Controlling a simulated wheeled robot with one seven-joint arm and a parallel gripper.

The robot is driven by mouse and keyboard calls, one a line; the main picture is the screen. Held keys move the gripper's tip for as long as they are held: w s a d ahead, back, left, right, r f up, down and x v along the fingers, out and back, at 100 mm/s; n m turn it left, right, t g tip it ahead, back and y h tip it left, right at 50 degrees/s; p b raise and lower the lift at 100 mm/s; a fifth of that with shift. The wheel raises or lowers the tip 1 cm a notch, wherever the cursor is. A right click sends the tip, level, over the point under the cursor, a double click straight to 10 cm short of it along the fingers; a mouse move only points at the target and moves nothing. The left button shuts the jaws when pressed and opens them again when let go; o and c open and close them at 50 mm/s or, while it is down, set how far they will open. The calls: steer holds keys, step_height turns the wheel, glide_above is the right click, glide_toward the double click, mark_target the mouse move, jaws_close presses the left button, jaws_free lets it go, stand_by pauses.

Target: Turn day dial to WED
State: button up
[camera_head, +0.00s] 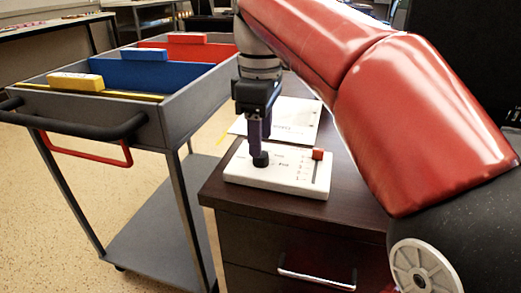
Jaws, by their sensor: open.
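A white panel box (272,181) lies on the dark wooden top of a drawer cabinet. A small black dial knob (261,160) stands on its left part, with small printed labels around it that are too small to read. A red slider knob (318,154) sits at the upper right of the panel above a slot. My gripper (260,148) points down right above the black dial, with its fingers at or around the knob. I cannot tell whether the fingers touch it. The dial's pointing direction is hidden or too small to tell.
A grey cart (155,120) with red, blue and yellow dividers stands close on the left. The cabinet (225,238) has a drawer with a metal handle (315,274). The cabinet top right of the panel is bare.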

steer(key=shift+f+b, duration=0.3)
steer(key=shift+f, duration=1.4)
steer(key=shift+c, duration=0.2)
steer(key=c, duration=0.9)
